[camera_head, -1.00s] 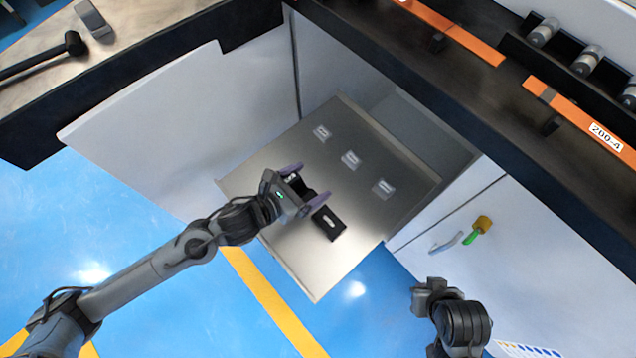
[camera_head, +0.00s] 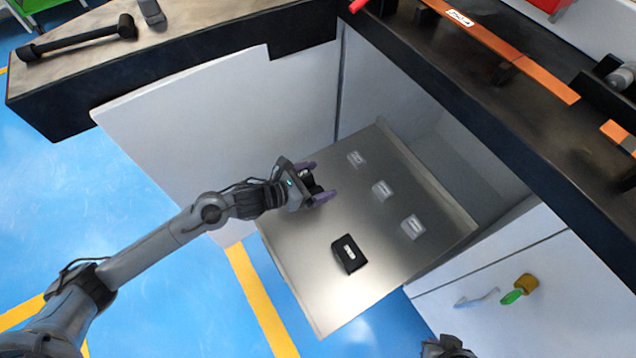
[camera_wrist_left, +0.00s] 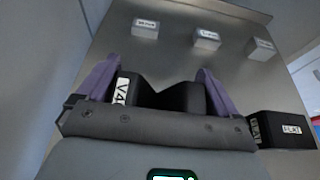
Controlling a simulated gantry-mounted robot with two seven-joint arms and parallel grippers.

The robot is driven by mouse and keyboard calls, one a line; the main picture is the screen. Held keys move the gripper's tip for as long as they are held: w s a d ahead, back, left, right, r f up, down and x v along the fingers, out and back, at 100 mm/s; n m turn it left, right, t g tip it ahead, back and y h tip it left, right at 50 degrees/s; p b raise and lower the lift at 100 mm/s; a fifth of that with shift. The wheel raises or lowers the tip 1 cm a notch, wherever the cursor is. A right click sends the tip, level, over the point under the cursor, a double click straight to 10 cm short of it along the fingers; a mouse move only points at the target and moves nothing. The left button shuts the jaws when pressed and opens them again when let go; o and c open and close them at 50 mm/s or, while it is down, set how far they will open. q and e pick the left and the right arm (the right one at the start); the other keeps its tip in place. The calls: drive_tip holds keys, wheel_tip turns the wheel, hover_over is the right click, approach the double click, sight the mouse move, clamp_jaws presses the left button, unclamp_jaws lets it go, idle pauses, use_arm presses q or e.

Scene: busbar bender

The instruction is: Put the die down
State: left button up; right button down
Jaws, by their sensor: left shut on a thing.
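My left gripper (camera_head: 315,182) is over the left part of the metal drawer shelf (camera_head: 325,295), its purple fingers closed around a black die (camera_head: 304,183). In the left wrist view the held die (camera_wrist_left: 165,96) is a notched black block with a white label starting "V4", between the two fingers (camera_wrist_left: 158,85). Whether its underside touches the shelf I cannot tell. A second black die (camera_head: 349,254), labelled FLAT in the left wrist view (camera_wrist_left: 285,130), lies on the shelf to the right of the gripper. Only a bit of my right gripper (camera_head: 447,347) shows at the bottom edge.
Several small labelled blocks stand in a row on the shelf, such as the middle one (camera_head: 382,191). An open white door (camera_head: 215,140) stands left of the shelf. The dark bench edge (camera_head: 450,110) overhangs at the back right. Bare shelf lies between gripper and FLAT die.

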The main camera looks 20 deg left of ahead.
sight(316, 188)
use_arm(q)
drive_tip(key=shift+f+b, duration=1.05)
drive_tip(key=shift+f, duration=0.65)
drive_tip(key=shift+f, duration=0.1)
drive_tip(key=o, duration=1.6)
drive_tip(key=shift+f, duration=0.2)
drive_tip(key=shift+o, duration=0.2)
drive_tip(key=shift+r, duration=0.1)
drive_tip(key=shift+s+a+r, duration=0.1)
drive_tip(key=shift+r, duration=0.05)
drive_tip(key=p+v, duration=0.4)
drive_tip(key=v, duration=0.5)
drive_tip(key=shift+s+a+r, duration=0.1)
drive_tip(key=shift+s+a, duration=0.15)
drive_tip(key=shift+p+v, duration=0.55)
drive_tip(key=shift+v, duration=0.45)
